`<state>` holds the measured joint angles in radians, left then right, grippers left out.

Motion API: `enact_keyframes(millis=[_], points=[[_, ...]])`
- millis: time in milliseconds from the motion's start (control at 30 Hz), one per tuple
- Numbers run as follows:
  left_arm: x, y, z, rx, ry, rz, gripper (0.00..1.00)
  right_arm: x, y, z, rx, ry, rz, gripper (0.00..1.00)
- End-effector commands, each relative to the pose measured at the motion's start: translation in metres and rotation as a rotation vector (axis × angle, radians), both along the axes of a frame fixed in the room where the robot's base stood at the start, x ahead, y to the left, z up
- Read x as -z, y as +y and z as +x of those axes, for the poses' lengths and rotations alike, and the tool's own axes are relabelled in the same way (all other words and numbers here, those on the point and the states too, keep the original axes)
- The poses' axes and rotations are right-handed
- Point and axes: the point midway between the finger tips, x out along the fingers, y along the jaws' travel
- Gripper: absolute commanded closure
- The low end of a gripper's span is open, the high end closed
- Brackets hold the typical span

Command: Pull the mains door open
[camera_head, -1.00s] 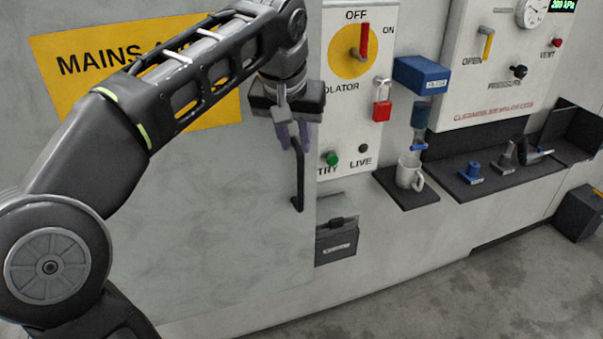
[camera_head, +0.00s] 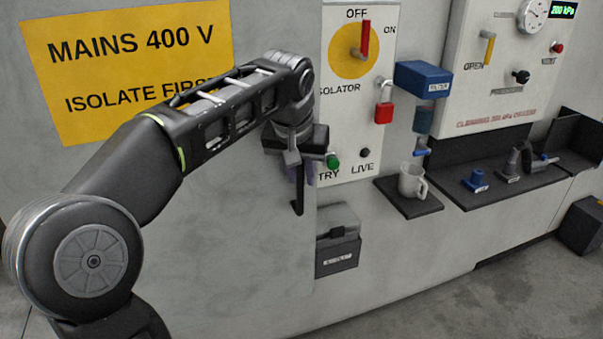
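The mains door (camera_head: 230,260) is a large grey panel with a yellow "MAINS 400 V, ISOLATE FIRST" sign (camera_head: 140,65). It looks closed, its right edge by the isolator panel. Its black upright handle (camera_head: 298,206) is near that edge. My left gripper (camera_head: 299,172) points down at the handle's upper part. Its fingers appear apart, one on each side of the handle; contact is hard to see. The gripper body hides the handle's top. My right gripper is out of view.
Right of the door, the isolator's red lever (camera_head: 365,38) points up to OFF, with a red padlock (camera_head: 384,112) below right. A box (camera_head: 338,255) sits under the panel. A mug (camera_head: 412,180) stands on a small shelf. The floor in front is clear.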

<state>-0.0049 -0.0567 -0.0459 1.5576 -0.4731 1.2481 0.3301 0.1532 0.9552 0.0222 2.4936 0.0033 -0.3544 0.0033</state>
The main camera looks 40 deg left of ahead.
Motion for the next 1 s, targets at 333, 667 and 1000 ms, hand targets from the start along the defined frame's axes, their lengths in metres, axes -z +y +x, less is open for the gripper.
enact_keyframes(millis=[333, 667, 1000], points=[[-0.0003, -0.0001, -0.0001, 0.000, 0.000, 0.000, 0.93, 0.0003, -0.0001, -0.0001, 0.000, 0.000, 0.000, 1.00], [-0.0006, -0.0004, 0.0000, 0.001, -0.001, 0.000, 1.00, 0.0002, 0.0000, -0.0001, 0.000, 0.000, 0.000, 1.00], [-0.0008, -0.0005, 0.0001, 0.001, -0.001, 0.000, 1.00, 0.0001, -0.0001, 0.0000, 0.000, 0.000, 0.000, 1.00]])
